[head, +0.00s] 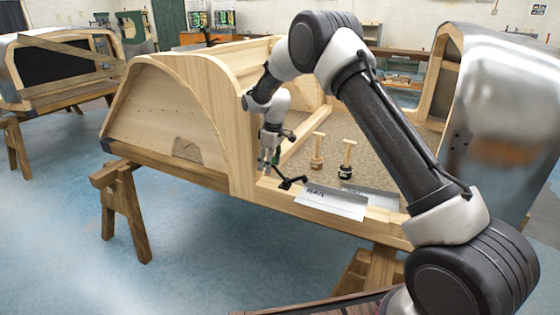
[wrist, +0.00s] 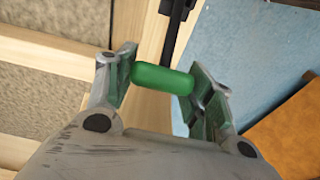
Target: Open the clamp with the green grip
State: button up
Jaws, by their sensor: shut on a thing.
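The clamp's green grip (wrist: 162,79) sits between the two fingers of my gripper (wrist: 165,82) in the wrist view. My gripper is shut on it. The clamp's dark bar (wrist: 178,18) runs up from behind the grip to the top of the wrist view. In the head view my gripper (head: 270,165) points down at the front rail of the wooden bodyframe (head: 215,125). The dark clamp (head: 291,182) shows on that rail just right of my gripper. The grip itself is too small and covered to make out there.
Two small wooden-handled tools (head: 318,150) (head: 347,160) stand on the floor panel behind. A metal-clad bodyframe (head: 500,110) stands at right, another (head: 70,70) at left. Blue floor (head: 190,250) is open in front.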

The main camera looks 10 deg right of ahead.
jog(key=shift+w+a+r, duration=0.1)
jog(key=shift+w+a, duration=0.15)
jog(key=shift+a, duration=0.05)
jog(key=o, duration=1.5)
jog(key=shift+c, duration=0.2)
jog(key=shift+s+d, duration=0.1)
notch_tip(320, 180, up, 12)
jog(key=d, duration=0.1)
jog(key=shift+s, duration=0.45)
jog(key=shift+d, duration=0.1)
